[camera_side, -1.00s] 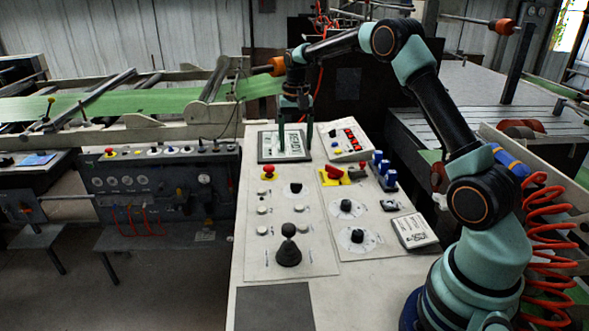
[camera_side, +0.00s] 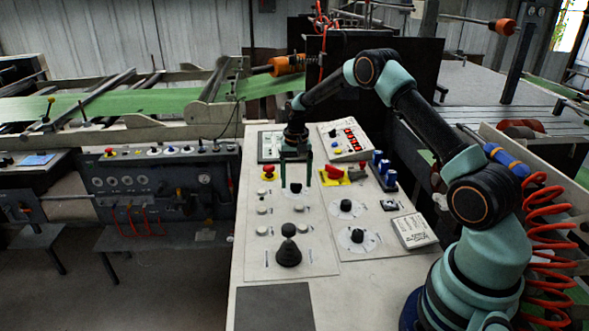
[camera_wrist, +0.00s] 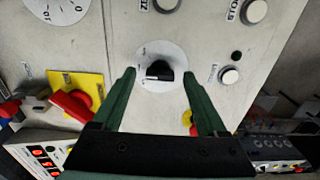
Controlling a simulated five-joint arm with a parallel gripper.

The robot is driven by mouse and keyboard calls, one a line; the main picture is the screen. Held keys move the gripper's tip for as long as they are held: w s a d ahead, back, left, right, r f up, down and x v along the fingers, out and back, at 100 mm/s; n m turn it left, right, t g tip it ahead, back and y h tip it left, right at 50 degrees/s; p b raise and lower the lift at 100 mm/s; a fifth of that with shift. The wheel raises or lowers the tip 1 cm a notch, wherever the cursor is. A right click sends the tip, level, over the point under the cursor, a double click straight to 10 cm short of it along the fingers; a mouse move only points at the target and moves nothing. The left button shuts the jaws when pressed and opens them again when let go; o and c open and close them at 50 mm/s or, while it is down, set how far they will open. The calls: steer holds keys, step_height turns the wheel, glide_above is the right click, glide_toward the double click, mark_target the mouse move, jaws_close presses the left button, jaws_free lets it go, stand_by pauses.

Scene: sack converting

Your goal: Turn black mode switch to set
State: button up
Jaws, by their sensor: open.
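A black rotary switch (camera_wrist: 157,71) sits on a round white dial (camera_wrist: 163,53) in the wrist view. A white mark shows at its right end; the dial's small lettering is too faint to read. The same switch (camera_side: 295,187) shows on the left panel in the side view. My gripper (camera_wrist: 159,75) is open, with one green finger on each side of the switch and a gap on both sides. In the side view my gripper (camera_side: 296,179) points down over the switch. I cannot tell how far its tips are above the panel.
A red handle (camera_side: 334,172) on a yellow plate is close to the right finger in the side view. A red button (camera_side: 268,170) stands to the left. White buttons (camera_side: 262,210) and a black joystick (camera_side: 288,250) are nearer. More black knobs (camera_side: 346,205) sit on the right panel.

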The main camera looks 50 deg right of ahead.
steer(key=shift+f, duration=0.15)
jaws_close()
steer(key=n, duration=0.4)
steer(key=shift+n, duration=0.3)
steer(key=n, duration=0.4)
steer(key=shift+n, duration=0.3)
stand_by(0.3)
jaws_free()
